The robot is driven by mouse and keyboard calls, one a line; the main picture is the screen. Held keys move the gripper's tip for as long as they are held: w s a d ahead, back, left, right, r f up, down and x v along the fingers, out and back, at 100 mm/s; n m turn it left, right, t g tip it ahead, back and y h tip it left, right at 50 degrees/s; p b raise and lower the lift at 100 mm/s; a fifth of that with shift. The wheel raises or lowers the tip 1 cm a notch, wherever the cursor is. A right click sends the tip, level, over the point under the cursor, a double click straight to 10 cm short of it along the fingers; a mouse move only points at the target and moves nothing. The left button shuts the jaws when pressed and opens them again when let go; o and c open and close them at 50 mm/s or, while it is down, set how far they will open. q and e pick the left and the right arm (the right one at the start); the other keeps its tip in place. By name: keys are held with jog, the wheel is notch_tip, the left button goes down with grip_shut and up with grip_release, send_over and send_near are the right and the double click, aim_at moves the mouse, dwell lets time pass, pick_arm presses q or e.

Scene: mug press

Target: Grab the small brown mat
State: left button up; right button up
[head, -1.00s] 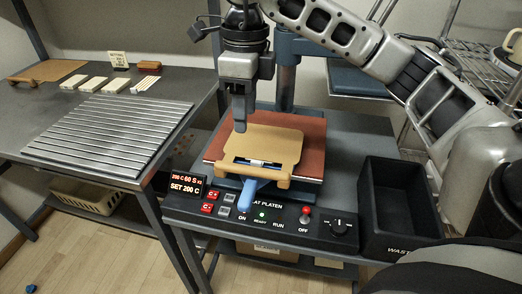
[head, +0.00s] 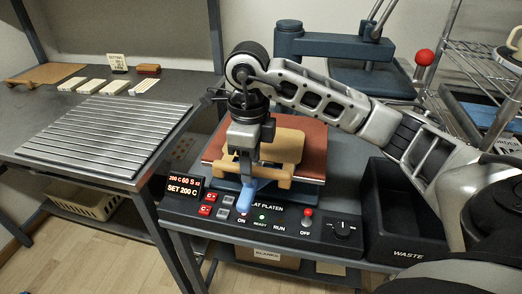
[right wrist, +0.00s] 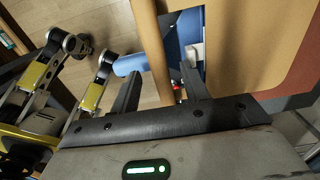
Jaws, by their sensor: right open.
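The small brown mat (head: 287,147) is tan with a wooden bar handle along its front edge. It lies on the red-brown surface of the press in the head view. My right gripper (head: 245,176) points down over the front of the mat and hides part of its handle. In the right wrist view, the mat (right wrist: 243,45) fills the right side. The open fingers of the right gripper (right wrist: 163,88) are on either side of the bar handle (right wrist: 150,50), which shows between them. I cannot tell whether they touch it. My left gripper is not seen.
The press's blue lever (head: 246,196) sticks out just in front of the mat, above the control panel (head: 265,222). A black waste bin (head: 405,235) stands to the right. A ribbed metal rack (head: 105,135) and another brown board (head: 45,73) lie on the left table.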

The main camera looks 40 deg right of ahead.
notch_tip(320, 180, down, 2)
grip_shut()
jog(key=shift+r, duration=0.1)
